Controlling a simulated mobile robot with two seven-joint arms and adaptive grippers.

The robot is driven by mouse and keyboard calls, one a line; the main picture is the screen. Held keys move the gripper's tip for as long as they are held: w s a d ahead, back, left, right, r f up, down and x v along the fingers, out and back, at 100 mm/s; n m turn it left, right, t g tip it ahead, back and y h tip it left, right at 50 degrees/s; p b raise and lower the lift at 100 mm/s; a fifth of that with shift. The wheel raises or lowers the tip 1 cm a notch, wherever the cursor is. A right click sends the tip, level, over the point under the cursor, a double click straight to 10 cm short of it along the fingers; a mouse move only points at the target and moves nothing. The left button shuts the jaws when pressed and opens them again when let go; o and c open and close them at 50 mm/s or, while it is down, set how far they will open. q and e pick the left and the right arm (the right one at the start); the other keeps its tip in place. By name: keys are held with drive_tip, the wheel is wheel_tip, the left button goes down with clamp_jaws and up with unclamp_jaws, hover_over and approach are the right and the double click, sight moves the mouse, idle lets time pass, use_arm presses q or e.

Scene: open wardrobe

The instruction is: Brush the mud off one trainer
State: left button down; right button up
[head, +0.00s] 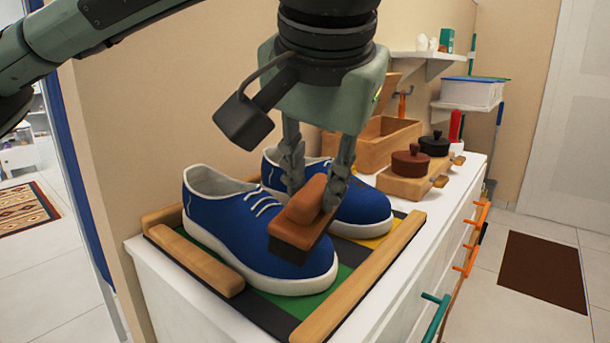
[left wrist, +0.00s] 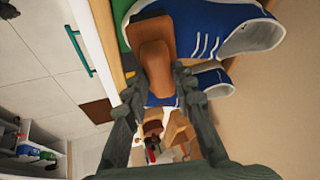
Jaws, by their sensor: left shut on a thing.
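Two blue trainers with white soles and laces stand side by side in a wood-edged tray (head: 374,268) on the white cabinet. The near trainer (head: 235,229) is on the green part, toe to the right; the far trainer (head: 365,208) is partly hidden behind my gripper. My left gripper (head: 318,190) is shut on a brown brush (head: 303,214), dark bristles down, at the near trainer's toe. I cannot tell whether the bristles touch it. The left wrist view also shows the brush (left wrist: 154,55) between the fingers, against the near trainer (left wrist: 205,28). No mud is clearly visible. My right gripper is out of view.
Behind the trainers are an open wooden box (head: 386,138) and a wooden stand with a red-brown round tin (head: 410,162) and a black one (head: 435,144). Coloured handles stick out from the cabinet front. A dark mat (head: 543,269) lies on the floor at right.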

use_arm(q)
drive_tip(key=shift+w+a, duration=0.1)
drive_tip(key=shift+a, duration=0.05)
drive_tip(key=shift+w+a+r, duration=0.15)
drive_tip(key=shift+w+a, duration=0.35)
drive_tip(key=shift+a, duration=0.2)
drive_tip(key=shift+w+a+r+p, duration=0.35)
drive_tip(key=shift+w+a+p, duration=0.15)
drive_tip(key=shift+a, duration=0.25)
drive_tip(key=shift+s+d+f, duration=0.25)
drive_tip(key=shift+s+d, duration=0.1)
drive_tip(key=shift+d, duration=0.2)
drive_tip(key=shift+s+d+f, duration=0.1)
drive_tip(key=shift+s+d, duration=0.3)
drive_tip(key=shift+d, duration=0.15)
drive_tip(key=shift+s+d+f, duration=0.1)
drive_tip(key=shift+s+d, duration=0.25)
drive_tip(key=shift+d, duration=0.2)
